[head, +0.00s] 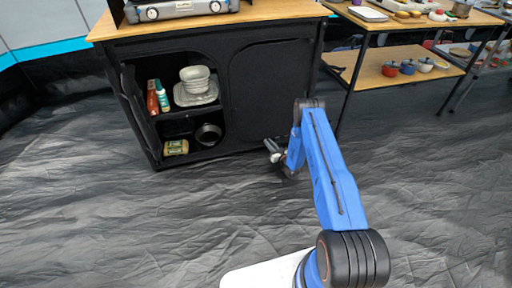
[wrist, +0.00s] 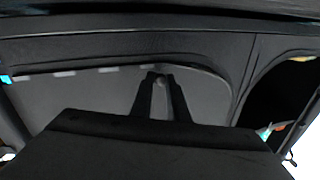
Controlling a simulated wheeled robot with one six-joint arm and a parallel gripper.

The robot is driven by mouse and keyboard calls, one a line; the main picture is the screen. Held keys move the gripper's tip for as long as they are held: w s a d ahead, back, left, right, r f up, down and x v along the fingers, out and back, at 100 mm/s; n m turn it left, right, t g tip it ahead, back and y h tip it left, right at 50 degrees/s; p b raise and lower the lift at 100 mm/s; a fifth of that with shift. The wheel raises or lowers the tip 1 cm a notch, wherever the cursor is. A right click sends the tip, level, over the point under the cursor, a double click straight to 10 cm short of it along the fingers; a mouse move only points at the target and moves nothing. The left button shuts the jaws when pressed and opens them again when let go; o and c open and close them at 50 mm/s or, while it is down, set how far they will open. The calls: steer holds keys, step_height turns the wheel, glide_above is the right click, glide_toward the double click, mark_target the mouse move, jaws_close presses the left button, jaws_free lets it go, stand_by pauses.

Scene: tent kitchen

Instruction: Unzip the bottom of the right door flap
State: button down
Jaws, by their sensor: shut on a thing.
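The right door flap (head: 270,85) is a dark panel with a rounded zip outline on the front of the black cabinet. It looks closed in the head view. My gripper (head: 270,149) is low in front of the flap's bottom edge. In the wrist view, my gripper (wrist: 160,80) is shut on a small pale zip pull (wrist: 159,83) beside the flap's curved edge. The flap (wrist: 80,98) shows there as a grey panel, with several pale dashes along its edge. The gripper body hides the panel's lower middle in that view.
The cabinet's left compartment (head: 221,119) is open, with bowls (head: 195,82), bottles (head: 158,97) and a pot (head: 208,134). A stove (head: 180,9) sits on top. A shelf table (head: 375,75) stands to the right. The dark floor in front is clear.

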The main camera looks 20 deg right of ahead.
steer(key=d, duration=2.1)
steer(key=c, duration=1.7)
jaws_free()
steer(key=v, duration=1.7)
steer(key=shift+s+d, duration=0.1)
steer(key=shift+s, duration=0.1)
